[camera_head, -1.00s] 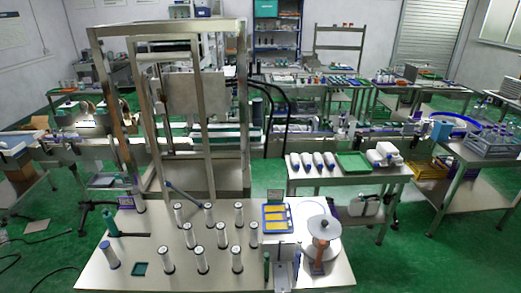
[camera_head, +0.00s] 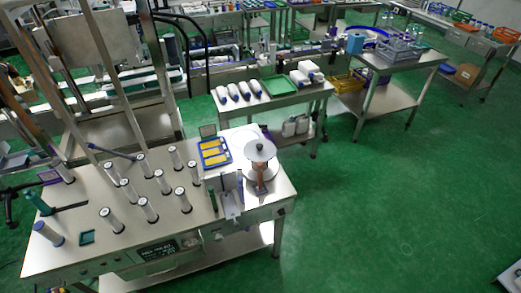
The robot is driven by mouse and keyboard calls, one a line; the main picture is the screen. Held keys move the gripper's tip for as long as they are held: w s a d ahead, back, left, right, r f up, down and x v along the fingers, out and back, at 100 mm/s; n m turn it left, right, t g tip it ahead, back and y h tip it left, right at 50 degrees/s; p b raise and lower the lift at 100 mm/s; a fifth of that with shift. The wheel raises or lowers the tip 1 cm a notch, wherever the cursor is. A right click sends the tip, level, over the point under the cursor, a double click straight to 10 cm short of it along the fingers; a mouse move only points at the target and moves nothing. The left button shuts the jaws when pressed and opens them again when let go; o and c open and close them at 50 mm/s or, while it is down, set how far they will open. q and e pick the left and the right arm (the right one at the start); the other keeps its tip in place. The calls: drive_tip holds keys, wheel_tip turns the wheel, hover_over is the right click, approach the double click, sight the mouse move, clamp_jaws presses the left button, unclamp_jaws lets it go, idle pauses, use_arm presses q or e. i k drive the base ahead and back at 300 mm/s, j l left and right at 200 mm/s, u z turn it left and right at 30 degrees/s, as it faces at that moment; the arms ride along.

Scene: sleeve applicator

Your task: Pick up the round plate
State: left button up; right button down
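A light grey round plate (camera_head: 260,151), with a small knob-like piece at its centre, is at the right end of the steel worktable. It appears raised above the table, with a brown upright part (camera_head: 259,177) below it at the front. A larger white round surface (camera_head: 237,138) shows partly behind and left of it, mostly hidden. I cannot tell exactly how the plate is supported. Neither of my grippers is in view.
The worktable (camera_head: 150,237) holds several white cylinders, a blue tray with yellow pieces (camera_head: 214,151) and an upright grey fixture (camera_head: 231,195) beside the plate. A second table with a green tray (camera_head: 281,84) stands behind. Green floor (camera_head: 390,210) is clear on the right.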

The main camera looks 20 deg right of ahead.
sight(255, 151)
drive_tip(key=i+l+u, duration=0.1)
drive_tip(key=l, duration=0.35)
drive_tip(key=i+l+u, duration=0.1)
drive_tip(key=l, duration=0.3)
drive_tip(key=i+l+u, duration=0.1)
drive_tip(key=l, duration=0.35)
drive_tip(key=i+l+u, duration=0.1)
drive_tip(key=l, duration=0.35)
